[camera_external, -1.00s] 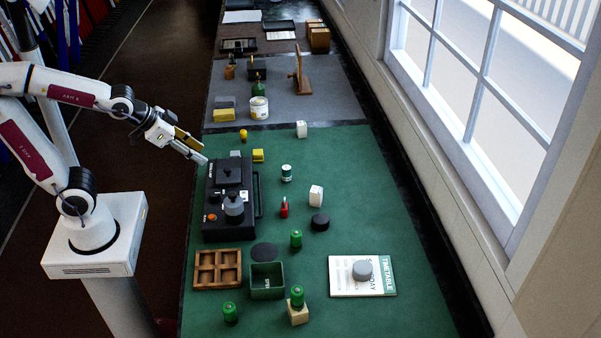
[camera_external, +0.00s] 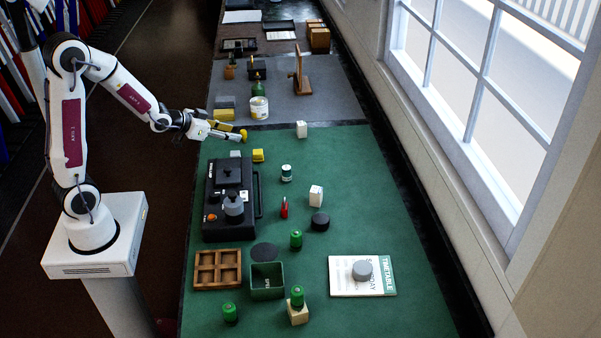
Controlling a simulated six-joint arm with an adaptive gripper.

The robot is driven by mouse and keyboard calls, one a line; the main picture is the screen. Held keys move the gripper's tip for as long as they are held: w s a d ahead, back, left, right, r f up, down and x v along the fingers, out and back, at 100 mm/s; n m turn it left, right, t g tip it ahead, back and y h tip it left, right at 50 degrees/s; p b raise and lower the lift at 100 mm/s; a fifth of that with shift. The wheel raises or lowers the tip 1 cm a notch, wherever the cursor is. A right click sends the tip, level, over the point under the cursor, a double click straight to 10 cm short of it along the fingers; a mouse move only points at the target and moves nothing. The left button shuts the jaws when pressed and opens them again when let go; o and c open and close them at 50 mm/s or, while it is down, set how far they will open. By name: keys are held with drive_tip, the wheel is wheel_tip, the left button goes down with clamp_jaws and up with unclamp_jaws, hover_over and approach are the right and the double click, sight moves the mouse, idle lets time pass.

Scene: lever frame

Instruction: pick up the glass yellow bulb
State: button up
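The small yellow bulb (camera_external: 243,134) stands near the far left edge of the green mat. My gripper (camera_external: 237,132) reaches in low from the left, pointing right, with its fingertips right at the bulb. The fingers partly cover the bulb's left side. At this size I cannot tell whether they touch it, or whether they are open or shut on it.
A yellow block (camera_external: 258,155) and a grey block (camera_external: 235,154) sit just in front of the bulb. A larger yellow block (camera_external: 224,115) and a paint can (camera_external: 259,108) stand behind. The black lever box (camera_external: 228,200) is nearer.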

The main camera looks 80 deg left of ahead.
drive_tip(key=n+t+y, duration=0.1)
drive_tip(key=n, duration=0.1)
approach(243, 130)
drive_tip(key=shift+w+a+f, duration=0.25)
drive_tip(key=shift+w+f, duration=0.1)
drive_tip(key=shift+f, duration=0.15)
drive_tip(key=shift+w+a+f, duration=0.3)
drive_tip(key=shift+w+f, duration=0.1)
drive_tip(key=shift+f, duration=0.1)
drive_tip(key=shift+y, duration=0.3)
drive_tip(key=shift+x, duration=1.25)
drive_tip(key=shift+w, duration=0.15)
drive_tip(key=shift+d+x, duration=0.25)
drive_tip(key=shift+x, duration=2.4)
drive_tip(key=c, duration=1)
